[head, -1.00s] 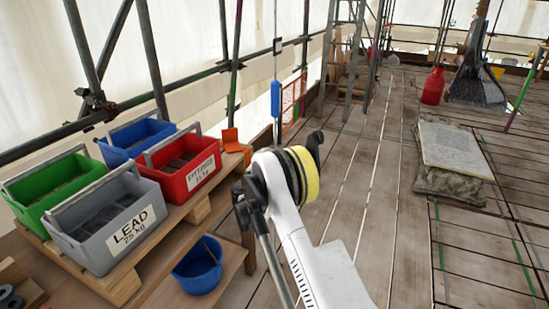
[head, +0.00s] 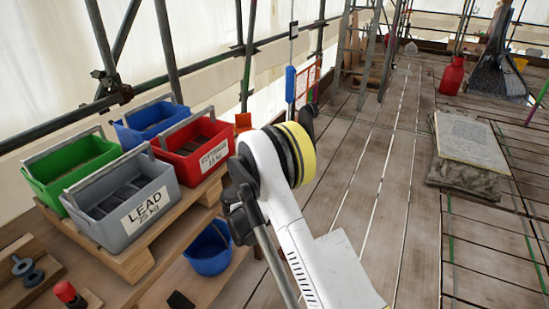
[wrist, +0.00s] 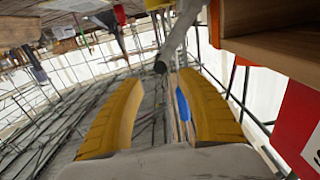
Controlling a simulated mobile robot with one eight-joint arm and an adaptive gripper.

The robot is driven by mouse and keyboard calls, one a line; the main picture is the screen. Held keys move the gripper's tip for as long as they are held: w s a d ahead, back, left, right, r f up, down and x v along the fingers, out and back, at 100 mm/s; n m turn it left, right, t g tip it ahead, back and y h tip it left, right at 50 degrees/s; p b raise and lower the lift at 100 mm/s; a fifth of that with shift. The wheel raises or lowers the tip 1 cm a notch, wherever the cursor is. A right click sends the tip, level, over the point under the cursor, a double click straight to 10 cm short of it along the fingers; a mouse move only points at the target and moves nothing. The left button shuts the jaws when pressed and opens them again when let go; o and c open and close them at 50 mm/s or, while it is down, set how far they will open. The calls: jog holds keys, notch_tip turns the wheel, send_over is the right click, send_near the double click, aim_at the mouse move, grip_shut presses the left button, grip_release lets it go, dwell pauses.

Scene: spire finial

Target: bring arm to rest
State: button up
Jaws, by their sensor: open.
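My arm, white with a black and yellow joint, rises from the bottom of the head view and bends in front of the shelf. My gripper (wrist: 160,112) shows in the wrist view as two yellow fingers, spread apart with nothing between them. In the head view the gripper itself cannot be made out. The red box's (wrist: 298,125) side is close on the right in the wrist view, apart from the fingers.
A wooden shelf (head: 135,265) at left bears a grey LEAD box (head: 155,210), a green box (head: 45,185), a blue box (head: 130,132) and a red box (head: 225,155). A blue bucket (head: 207,252) sits below. A slab on sacks (head: 470,145) lies on the planks at right.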

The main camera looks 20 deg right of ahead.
jog(key=shift+r, duration=0.1)
jog(key=s+a+r+n+g+y, duration=0.3)
jog(key=s+r+n+y, duration=0.25)
jog(key=s+r, duration=0.8)
jog(key=s+a+f+n+y, duration=0.1)
jog(key=s+a+y, duration=0.3)
jog(key=s, duration=0.9)
jog(key=s+a+f+n+y, duration=0.2)
jog(key=s+a+n+y, duration=0.2)
jog(key=s+a, duration=0.5)
jog(key=s, duration=0.4)
jog(key=shift+f+g+y, duration=0.3)
jog(key=shift+g+y, duration=0.05)
jog(key=shift+g, duration=0.05)
